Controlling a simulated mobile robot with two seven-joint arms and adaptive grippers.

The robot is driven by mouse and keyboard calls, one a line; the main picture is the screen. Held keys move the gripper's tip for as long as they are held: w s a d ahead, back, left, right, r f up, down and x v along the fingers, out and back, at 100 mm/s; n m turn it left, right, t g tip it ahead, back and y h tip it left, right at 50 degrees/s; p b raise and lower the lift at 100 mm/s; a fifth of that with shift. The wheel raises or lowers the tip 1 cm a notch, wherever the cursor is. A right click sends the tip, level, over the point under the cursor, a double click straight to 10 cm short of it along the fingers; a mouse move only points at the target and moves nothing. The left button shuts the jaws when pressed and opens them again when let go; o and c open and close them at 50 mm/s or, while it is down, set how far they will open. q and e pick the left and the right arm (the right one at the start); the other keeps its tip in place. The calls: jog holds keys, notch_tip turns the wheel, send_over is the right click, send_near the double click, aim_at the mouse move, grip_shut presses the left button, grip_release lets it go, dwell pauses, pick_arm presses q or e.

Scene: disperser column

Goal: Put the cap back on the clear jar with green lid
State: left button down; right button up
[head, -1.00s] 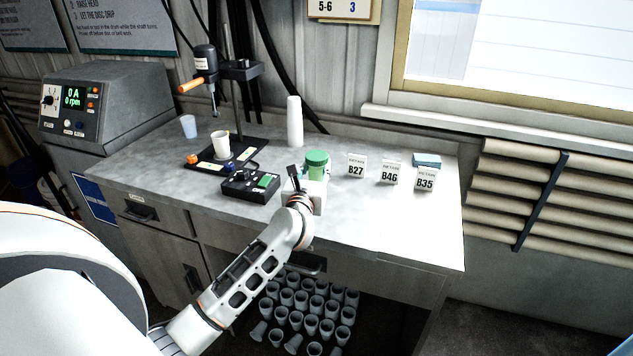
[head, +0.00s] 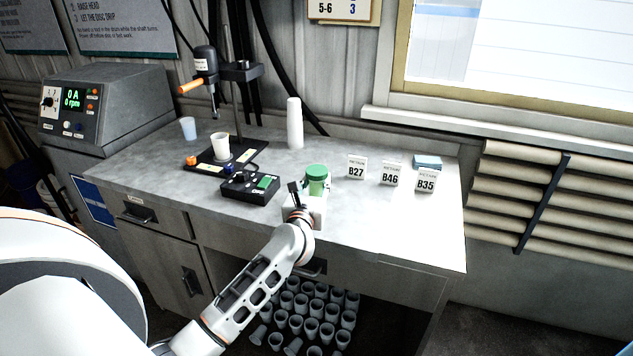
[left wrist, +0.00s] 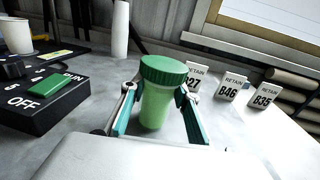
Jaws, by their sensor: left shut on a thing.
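The jar (left wrist: 155,108) shows pale green and looks upright in the left wrist view. Its ribbed green lid (left wrist: 165,72) sits on top; I cannot tell whether it is tightened. My left gripper (left wrist: 158,95) is shut on the jar, its teal-padded fingers on either side of the body just under the lid. In the head view the green lid (head: 317,171) shows above my left gripper (head: 313,189) near the counter's front middle. I cannot tell whether the jar's base touches the counter. My right gripper is not in view.
A black switch box (head: 250,187) stands left of the jar. The disperser stand (head: 229,160) with a white cup (head: 220,146) is behind it. Retain cards B27 (head: 356,168), B46 (head: 390,174) and B35 (head: 426,181) stand to the right. The counter's front right (head: 400,232) is clear.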

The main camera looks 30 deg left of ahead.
pick_arm(q)
jog(key=c, duration=1.5)
grip_release()
jog(key=shift+f, duration=0.15)
jog(key=shift+r, duration=0.35)
jog(key=v, duration=1.1)
jog(key=shift+s+d+f, duration=0.15)
jog(key=shift+s+d, duration=0.05)
jog(key=shift+s, duration=0.25)
